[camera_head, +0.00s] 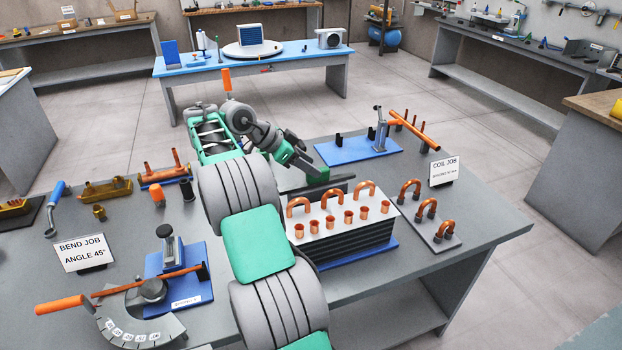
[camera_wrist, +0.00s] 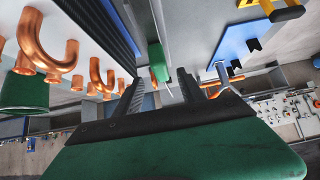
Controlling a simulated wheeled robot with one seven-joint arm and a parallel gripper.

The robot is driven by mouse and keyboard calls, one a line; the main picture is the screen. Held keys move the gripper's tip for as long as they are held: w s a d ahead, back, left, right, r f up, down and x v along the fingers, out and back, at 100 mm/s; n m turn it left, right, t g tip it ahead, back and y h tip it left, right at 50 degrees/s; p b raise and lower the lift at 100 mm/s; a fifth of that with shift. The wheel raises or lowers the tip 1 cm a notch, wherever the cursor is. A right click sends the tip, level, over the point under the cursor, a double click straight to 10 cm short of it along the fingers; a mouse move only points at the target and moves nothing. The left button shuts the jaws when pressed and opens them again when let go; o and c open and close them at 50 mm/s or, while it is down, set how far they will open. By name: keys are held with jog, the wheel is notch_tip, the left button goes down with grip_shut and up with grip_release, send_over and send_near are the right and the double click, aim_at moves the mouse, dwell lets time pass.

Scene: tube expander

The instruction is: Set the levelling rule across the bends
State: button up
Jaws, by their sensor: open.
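My gripper (camera_head: 312,167) is open at the back of the finned coil block (camera_head: 342,246). In the wrist view its two dark fingers (camera_wrist: 160,86) stand apart with nothing between their tips. A long grey bar, which looks like the levelling rule (camera_head: 328,192), lies behind the block. A green piece (camera_head: 318,176) shows at it, and in the wrist view this green piece (camera_wrist: 158,62) lies just beyond the fingers. Three copper U-bends (camera_head: 330,199) stand along the rear of the block's white top, with a row of flared copper sockets in front. More bends (camera_head: 427,208) stand on a grey plate at right.
The COIL JOB sign (camera_head: 444,170) stands near the right edge. A bending tool (camera_head: 150,290) and BEND JOB sign (camera_head: 84,252) are at left. Bare table lies right of the bends plate.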

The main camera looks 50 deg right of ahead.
aim_at(325, 174)
jog(key=x, duration=0.7)
jog(key=shift+d+f, duration=0.1)
jog(key=shift+d, duration=0.05)
grip_shut()
dwell(1.1)
